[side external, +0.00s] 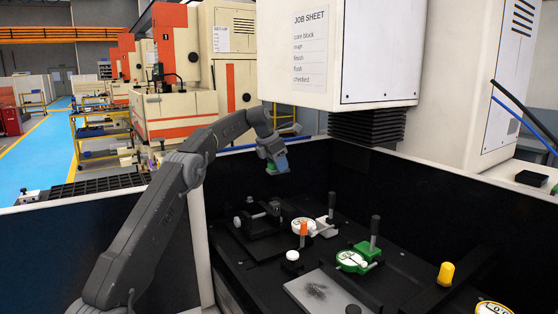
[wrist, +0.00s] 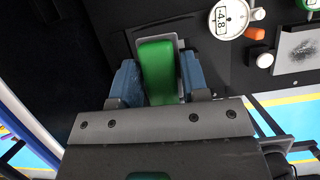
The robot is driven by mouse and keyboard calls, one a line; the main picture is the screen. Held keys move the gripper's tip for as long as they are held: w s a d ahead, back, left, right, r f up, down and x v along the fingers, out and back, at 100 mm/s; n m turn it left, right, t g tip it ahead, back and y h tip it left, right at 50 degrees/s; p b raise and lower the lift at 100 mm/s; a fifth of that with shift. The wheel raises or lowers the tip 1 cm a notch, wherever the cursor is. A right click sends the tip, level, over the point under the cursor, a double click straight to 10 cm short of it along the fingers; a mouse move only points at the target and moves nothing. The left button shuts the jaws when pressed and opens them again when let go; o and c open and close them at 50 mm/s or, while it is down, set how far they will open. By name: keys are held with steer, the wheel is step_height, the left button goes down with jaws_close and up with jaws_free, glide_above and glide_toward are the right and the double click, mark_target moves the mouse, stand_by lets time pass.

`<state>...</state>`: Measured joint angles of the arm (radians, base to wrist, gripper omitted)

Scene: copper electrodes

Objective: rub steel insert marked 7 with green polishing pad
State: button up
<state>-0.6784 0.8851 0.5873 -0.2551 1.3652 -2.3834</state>
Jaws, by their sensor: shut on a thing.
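My gripper (side external: 274,158) hangs above the black work area, over its back left part. In the wrist view its two blue fingers (wrist: 158,82) are shut on the green polishing pad (wrist: 157,62). The pad also shows as a small green edge below the fingers in the side view (side external: 283,171). A pale grey edge (wrist: 180,46) shows around the pad's far end; I cannot tell what it belongs to. I cannot read a 7 on any steel insert in either view.
A black fixture (side external: 262,217) stands below my gripper. To its right are a white dial gauge (side external: 305,227), an orange peg (side external: 304,232), a green-based gauge (side external: 352,260), a smudged grey plate (side external: 325,292) and a yellow knob (side external: 446,272). Dark walls enclose the area.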

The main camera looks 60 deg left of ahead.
glide_above(275, 203)
steer(key=w, duration=0.1)
steer(key=shift+w+f, duration=0.1)
steer(key=shift+f, duration=4.4)
steer(key=shift+f, duration=1.05)
steer(key=shift+s, duration=1.2)
steer(key=shift+w+f, duration=0.15)
steer(key=shift+w, duration=1.05)
steer(key=shift+s, duration=1.2)
steer(key=shift+w, duration=1.2)
steer(key=shift+s, duration=0.15)
